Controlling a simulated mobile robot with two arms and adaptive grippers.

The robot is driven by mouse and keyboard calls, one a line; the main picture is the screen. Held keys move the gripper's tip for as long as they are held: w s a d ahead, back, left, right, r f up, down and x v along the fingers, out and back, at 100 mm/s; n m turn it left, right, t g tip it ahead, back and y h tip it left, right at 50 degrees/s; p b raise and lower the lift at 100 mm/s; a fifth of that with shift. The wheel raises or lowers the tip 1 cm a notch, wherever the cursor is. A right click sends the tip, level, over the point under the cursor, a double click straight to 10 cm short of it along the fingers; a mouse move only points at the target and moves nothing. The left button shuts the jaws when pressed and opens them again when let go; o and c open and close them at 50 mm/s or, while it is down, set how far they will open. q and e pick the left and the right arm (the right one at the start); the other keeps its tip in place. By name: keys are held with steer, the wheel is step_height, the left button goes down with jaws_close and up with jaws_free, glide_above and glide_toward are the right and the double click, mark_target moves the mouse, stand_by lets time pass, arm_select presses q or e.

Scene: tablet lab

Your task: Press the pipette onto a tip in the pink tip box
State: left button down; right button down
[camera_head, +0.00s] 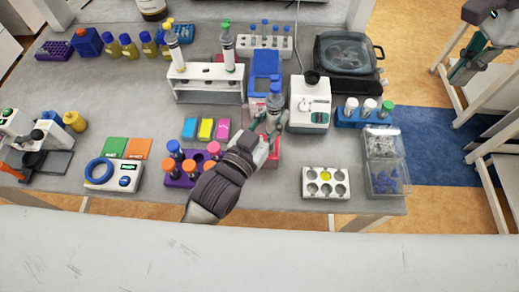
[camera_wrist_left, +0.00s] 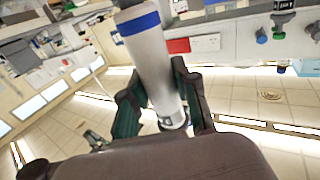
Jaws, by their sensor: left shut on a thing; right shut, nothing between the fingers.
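My left gripper (camera_head: 271,127) is shut on a pipette with a blue band (camera_head: 275,98). The pipette also shows in the left wrist view (camera_wrist_left: 150,55), held between the dark green fingers (camera_wrist_left: 160,100) and tilted in that picture. The pink tip box (camera_head: 274,158) is below and partly behind my left gripper, which hides much of it. Its tips and the pipette's lower end cannot be made out. My right gripper (camera_head: 466,70) is shut and empty, off to the right, beyond the table's right edge.
A white rack (camera_head: 207,84) with two pipettes stands behind left, and an open blue box (camera_head: 265,65) behind. A white device (camera_head: 310,105) is close on the right.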

mark_target(274, 92)
arm_select(q)
steer(key=shift+r+p, duration=2.4)
steer(key=shift+p, duration=0.15)
steer(key=shift+r+p, duration=0.45)
steer(key=shift+r, duration=1.4)
